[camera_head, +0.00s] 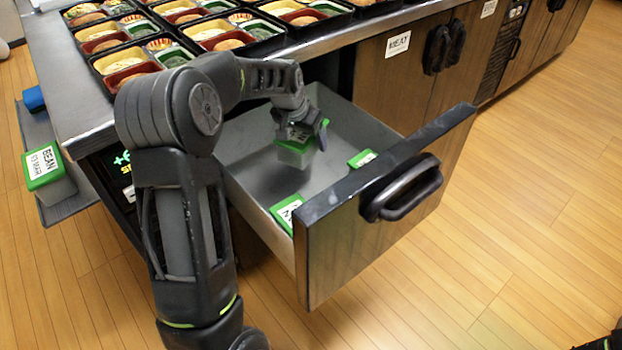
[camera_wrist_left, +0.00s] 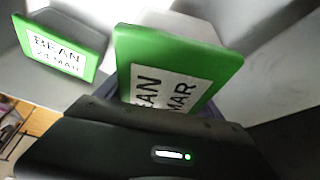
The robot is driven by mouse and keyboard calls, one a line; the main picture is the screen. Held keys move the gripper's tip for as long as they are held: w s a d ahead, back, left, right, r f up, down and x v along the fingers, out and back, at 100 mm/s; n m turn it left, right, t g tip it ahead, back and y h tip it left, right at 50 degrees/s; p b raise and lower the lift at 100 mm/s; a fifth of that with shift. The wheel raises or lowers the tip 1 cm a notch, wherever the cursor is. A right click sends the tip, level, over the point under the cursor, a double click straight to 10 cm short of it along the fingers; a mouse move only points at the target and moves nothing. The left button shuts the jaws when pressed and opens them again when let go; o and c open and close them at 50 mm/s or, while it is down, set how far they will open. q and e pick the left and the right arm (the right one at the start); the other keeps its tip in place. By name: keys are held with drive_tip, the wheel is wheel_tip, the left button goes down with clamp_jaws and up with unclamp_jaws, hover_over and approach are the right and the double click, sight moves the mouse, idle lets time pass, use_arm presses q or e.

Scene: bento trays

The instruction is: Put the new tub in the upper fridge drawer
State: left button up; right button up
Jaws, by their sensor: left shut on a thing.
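My left gripper (camera_head: 309,134) is shut on a green-lidded tub (camera_head: 292,153) and holds it inside the open drawer (camera_head: 250,160), near its back. In the left wrist view the held tub (camera_wrist_left: 205,50) fills the middle; its label reads partly "AN" and "MAR", and the date number is hidden. Another green-lidded tub (camera_head: 286,212) sits in the drawer's near left corner, and one more tub (camera_head: 362,158) by the front panel. The left wrist view shows a drawer tub (camera_wrist_left: 62,48) labelled "BEAN" with a MAR date.
Another BEAN tub (camera_head: 42,166) stands on a grey side shelf (camera_head: 70,200) at the left, with a blue object (camera_head: 33,98) behind it. Filled bento trays (camera_head: 125,60) cover the counter above. The drawer's middle floor is free. A closed MEAT cabinet (camera_head: 395,75) is beyond.

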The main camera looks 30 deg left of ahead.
sight(294, 138)
use_arm(q)
wheel_tip(294, 138, down, 4)
drive_tip(key=shift+f+b, duration=0.15)
drive_tip(key=shift+b, duration=0.35)
drive_tip(key=shift+f+b, duration=0.75)
drive_tip(key=shift+f, duration=1.75)
drive_tip(key=shift+f, duration=0.1)
drive_tip(key=o, duration=1.8)
drive_tip(key=shift+f, duration=0.1)
drive_tip(key=shift+c, duration=0.2)
drive_tip(key=shift+s+r, duration=0.1)
drive_tip(key=shift+r, duration=0.45)
drive_tip(key=p+v, duration=0.3)
drive_tip(key=v, duration=0.8)
drive_tip(key=shift+r, duration=0.15)
